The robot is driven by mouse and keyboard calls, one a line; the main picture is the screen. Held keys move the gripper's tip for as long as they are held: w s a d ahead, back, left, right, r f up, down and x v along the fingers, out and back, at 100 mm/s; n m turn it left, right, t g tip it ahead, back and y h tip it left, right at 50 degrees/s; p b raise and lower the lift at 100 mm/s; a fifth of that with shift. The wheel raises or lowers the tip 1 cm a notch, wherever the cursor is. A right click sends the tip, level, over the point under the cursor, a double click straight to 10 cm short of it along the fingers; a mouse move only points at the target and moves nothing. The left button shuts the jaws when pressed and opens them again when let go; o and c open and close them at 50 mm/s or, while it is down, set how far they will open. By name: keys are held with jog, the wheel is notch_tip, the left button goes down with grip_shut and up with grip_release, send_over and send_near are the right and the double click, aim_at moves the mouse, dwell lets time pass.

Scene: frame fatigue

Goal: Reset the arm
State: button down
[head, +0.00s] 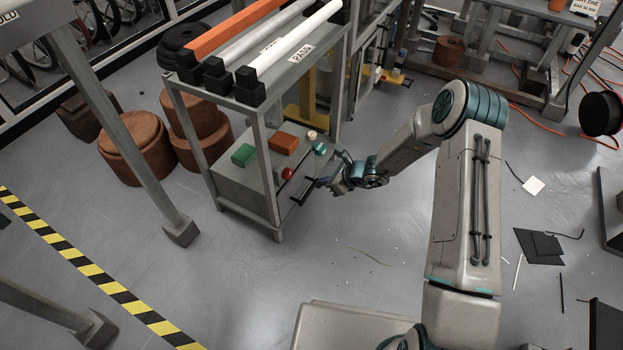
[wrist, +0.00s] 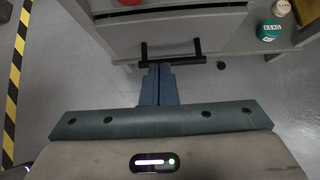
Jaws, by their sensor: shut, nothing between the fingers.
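My arm reaches from the right of the head view toward a grey metal rack. My gripper (head: 322,182) is at the front of the rack's lower unit, beside a dark bar handle (head: 303,188). In the wrist view, my gripper (wrist: 158,68) is shut, with its two blue fingers together and nothing between them. The fingertips end at or just under the black drawer handle (wrist: 172,62); I cannot tell whether they touch it. The drawer front (wrist: 180,38) is light grey.
The rack's lower surface bears a green block (head: 243,155), an orange block (head: 285,143), a red round thing (head: 287,173) and a teal weight (head: 320,148). Brown drums (head: 137,150) stand left. Dark plates (head: 540,245) lie on the floor at right. Open floor lies in front of the rack.

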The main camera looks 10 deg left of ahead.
jog(key=shift+p+v, duration=0.4)
jog(key=shift+v, duration=1.25)
jog(key=shift+r, duration=0.15)
jog(key=s+d+r+n+g+h+p, duration=0.1)
jog(key=s+d+r+n+p, duration=0.25)
jog(key=r, duration=0.85)
jog(key=s+r+n+p, duration=0.2)
jog(key=r+n+p, duration=0.2)
jog(key=r+p, duration=0.55)
jog(key=s+d+r+n+g+h+p, duration=0.15)
jog(key=r+n, duration=0.25)
jog(key=r, duration=1)
jog(key=s+d+r+n+h+p, duration=0.2)
jog(key=s+d+r+p, duration=0.3)
jog(key=r, duration=0.5)
jog(key=s+d+r+n+t+h+p, duration=0.1)
jog(key=s+d+r+n+h+p, duration=0.1)
jog(key=s+d+r+n+p, duration=0.2)
jog(key=s+d+r+n+t+h+p, duration=0.1)
jog(key=s+d+r+n+h+p, duration=0.1)
jog(key=s+d+r+n+p, duration=0.2)
jog(key=s+d+r+p, duration=0.3)
jog(key=s+r+p, duration=0.2)
jog(key=r, duration=0.8)
jog(key=shift+s, duration=1.6)
jog(key=shift+h, duration=0.25)
